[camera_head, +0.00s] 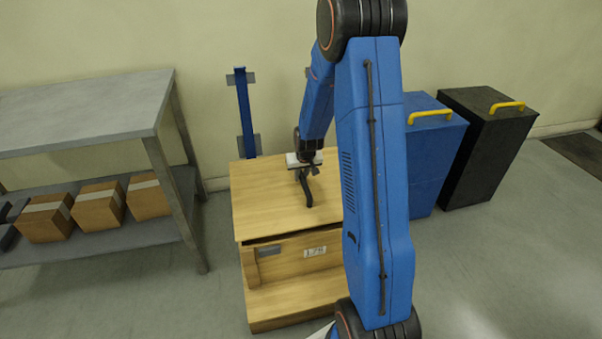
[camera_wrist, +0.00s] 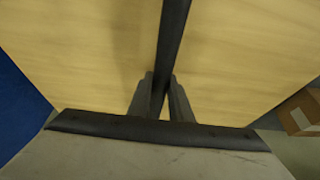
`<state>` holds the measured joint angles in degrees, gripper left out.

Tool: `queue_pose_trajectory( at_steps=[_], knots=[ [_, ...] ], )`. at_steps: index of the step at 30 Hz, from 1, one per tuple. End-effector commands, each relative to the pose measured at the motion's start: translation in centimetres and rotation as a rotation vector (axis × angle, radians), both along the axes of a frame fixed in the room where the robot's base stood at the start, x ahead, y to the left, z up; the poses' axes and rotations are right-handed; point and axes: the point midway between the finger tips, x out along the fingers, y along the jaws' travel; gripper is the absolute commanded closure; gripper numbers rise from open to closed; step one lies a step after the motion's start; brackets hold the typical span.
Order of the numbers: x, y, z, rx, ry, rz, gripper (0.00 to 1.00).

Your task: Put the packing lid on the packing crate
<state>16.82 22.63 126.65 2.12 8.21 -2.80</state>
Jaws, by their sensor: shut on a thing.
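The packing lid (camera_head: 265,200) is a pale wooden board with a dark bar handle (camera_head: 308,196) across its top. The lid lies over the packing crate (camera_head: 290,290), a wooden box with a white label on its front. A dark gap shows under the lid's front edge; I cannot tell whether the lid touches the crate all round. My gripper (camera_head: 305,176) is above the lid and shut on its handle. In the wrist view my fingers (camera_wrist: 160,98) pinch the dark bar, with the wooden lid (camera_wrist: 90,60) below. My arm hides the lid's right side.
A grey shelf (camera_head: 90,105) with cardboard boxes (camera_head: 98,204) stands at the left. A blue bin (camera_head: 433,150) and a black bin (camera_head: 490,145) with yellow handles stand at the right. A blue post (camera_head: 244,112) stands behind the crate, near the wall. Floor is clear in front.

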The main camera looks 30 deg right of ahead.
Motion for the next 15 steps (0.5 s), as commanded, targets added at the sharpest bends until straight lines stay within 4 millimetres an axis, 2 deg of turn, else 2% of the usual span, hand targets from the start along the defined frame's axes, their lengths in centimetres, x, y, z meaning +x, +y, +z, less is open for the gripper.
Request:
queue_pose_trajectory(
  at_steps=[15],
  knots=[
    [0.1,0.0,-2.9,-0.001,-0.002,0.001,1.0]
  ],
)
